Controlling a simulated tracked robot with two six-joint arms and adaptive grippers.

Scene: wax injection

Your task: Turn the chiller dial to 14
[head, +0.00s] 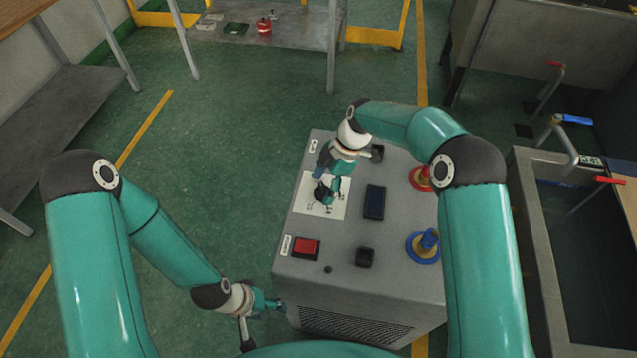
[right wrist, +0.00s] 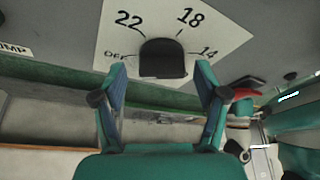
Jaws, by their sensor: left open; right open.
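The chiller (head: 350,312) is a grey box in the middle of the head view. Its white dial plate (head: 303,207) lies on the top at the left, partly hidden by my right gripper (head: 327,190). In the right wrist view the plate (right wrist: 118,42) reads OFF, 22, 18 and 14. The dark dial knob (right wrist: 163,58) is on it. My right gripper (right wrist: 161,78) is open, one finger to each side of the knob, with gaps visible. I cannot tell where the knob points. My left gripper (head: 276,305) is open and empty beside the chiller's front left corner.
On the chiller's top are a red switch (head: 306,246), a dark display (head: 374,202), a black socket-like part (head: 365,257), a blue valve (head: 424,244) and a red valve (head: 420,178). A tank (head: 540,250) stands at the right. Green floor is free at the left.

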